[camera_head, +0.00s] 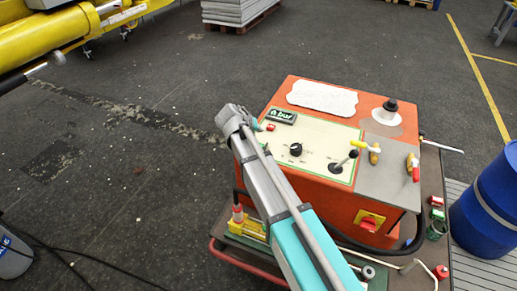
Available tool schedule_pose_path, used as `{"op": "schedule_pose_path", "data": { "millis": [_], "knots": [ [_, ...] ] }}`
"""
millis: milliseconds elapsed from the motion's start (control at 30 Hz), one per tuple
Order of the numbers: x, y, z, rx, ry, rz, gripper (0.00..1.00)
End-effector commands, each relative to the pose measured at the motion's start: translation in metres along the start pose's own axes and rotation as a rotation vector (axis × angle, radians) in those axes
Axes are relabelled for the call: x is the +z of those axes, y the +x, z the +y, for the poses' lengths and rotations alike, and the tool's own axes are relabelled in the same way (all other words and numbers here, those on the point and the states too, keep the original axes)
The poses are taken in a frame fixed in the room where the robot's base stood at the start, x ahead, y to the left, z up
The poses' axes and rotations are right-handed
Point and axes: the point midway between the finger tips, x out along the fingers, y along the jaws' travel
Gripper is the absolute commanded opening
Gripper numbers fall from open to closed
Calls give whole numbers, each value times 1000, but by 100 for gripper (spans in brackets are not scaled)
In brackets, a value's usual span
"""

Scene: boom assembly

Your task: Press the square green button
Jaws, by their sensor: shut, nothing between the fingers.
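An orange control box (340,195) stands right of the middle in the head view, with a cream panel (318,147) on its sloping top. The panel has a small red button (271,127), a black knob (295,149) and a black-topped lever (345,162). I cannot make out a square green button.
A black-topped knob (390,107) and yellow and red handles (374,153) stick up from the box's right part. The box sits on a cart with a red rail (243,262). A blue barrel (487,205) stands close at the right. The floor left of the box is mostly clear.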

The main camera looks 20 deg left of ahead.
Motion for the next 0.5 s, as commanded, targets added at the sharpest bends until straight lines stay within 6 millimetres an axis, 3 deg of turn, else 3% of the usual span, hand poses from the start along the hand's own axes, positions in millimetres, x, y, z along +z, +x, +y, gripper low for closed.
{"op": "schedule_pose_path", "data": {
  "millis": [500],
  "knots": [
    [23,32,-22,1,1,-1,0]
  ]
}}
